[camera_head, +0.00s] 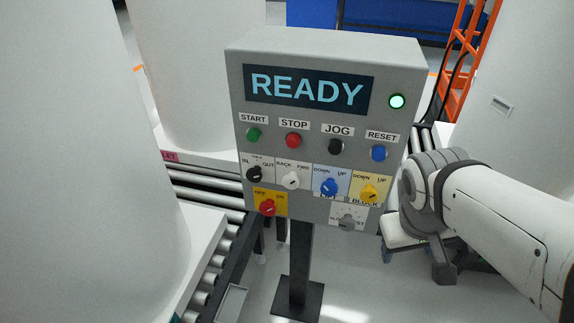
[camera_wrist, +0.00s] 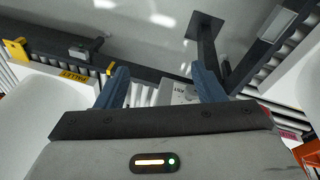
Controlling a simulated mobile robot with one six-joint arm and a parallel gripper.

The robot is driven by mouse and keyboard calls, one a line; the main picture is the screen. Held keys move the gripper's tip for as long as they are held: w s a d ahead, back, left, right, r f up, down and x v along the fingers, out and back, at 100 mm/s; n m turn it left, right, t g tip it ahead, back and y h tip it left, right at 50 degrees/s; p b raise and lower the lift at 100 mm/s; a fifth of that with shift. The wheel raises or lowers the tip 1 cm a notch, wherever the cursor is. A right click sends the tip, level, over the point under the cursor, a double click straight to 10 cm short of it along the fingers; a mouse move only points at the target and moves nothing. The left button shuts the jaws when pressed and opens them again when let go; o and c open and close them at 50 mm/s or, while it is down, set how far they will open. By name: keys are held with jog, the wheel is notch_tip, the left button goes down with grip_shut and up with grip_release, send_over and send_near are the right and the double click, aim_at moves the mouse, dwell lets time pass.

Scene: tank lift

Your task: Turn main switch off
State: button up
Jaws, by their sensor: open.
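The main switch is a red knob (camera_head: 267,207) on a yellow plate marked OFF and ON, at the lower left of the grey control panel (camera_head: 325,45) in the head view. Its pointer appears tilted toward the right, the ON side. My gripper (camera_wrist: 160,88) is open in the wrist view, with two blue-grey fingers spread apart and nothing gripped. A grey surface with small lettering shows between and beyond the fingers. In the head view my arm is right of the panel, low, well apart from the red knob. The red knob cannot be made out in the wrist view.
The panel shows READY and a lit green lamp (camera_head: 397,102). Other knobs sit close by: black (camera_head: 254,174), white (camera_head: 291,181), blue (camera_head: 328,187), yellow (camera_head: 369,194). Roller conveyors (camera_head: 215,270) and large white tanks (camera_head: 75,130) flank the panel. An orange ladder (camera_head: 462,60) stands behind.

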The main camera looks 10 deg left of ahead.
jog(key=shift+o, duration=0.3)
jog(key=w+f+n+h+b, duration=0.2)
jog(key=f+n+b, duration=0.1)
jog(key=f+b, duration=0.1)
jog(key=w+a+f+n+t+h+b, duration=0.1)
jog(key=w+f+n+h+b, duration=0.1)
jog(key=f+b, duration=0.3)
jog(key=shift+w+a+f+n, duration=0.35)
jog(key=shift+f+n, duration=0.15)
jog(key=shift+n, duration=0.4)
jog(key=n+t+y+b, duration=0.4)
jog(key=n+t+b, duration=1.1)
jog(key=n+b, duration=0.4)
send_near(266, 211)
jog(key=w+m+b, duration=0.1)
jog(key=w, duration=0.3)
jog(key=w+b, duration=0.1)
jog(key=w, duration=0.2)
jog(key=w+d+b, duration=0.1)
jog(key=w, duration=0.1)
jog(key=shift+w, duration=0.3)
jog(key=c, duration=1)
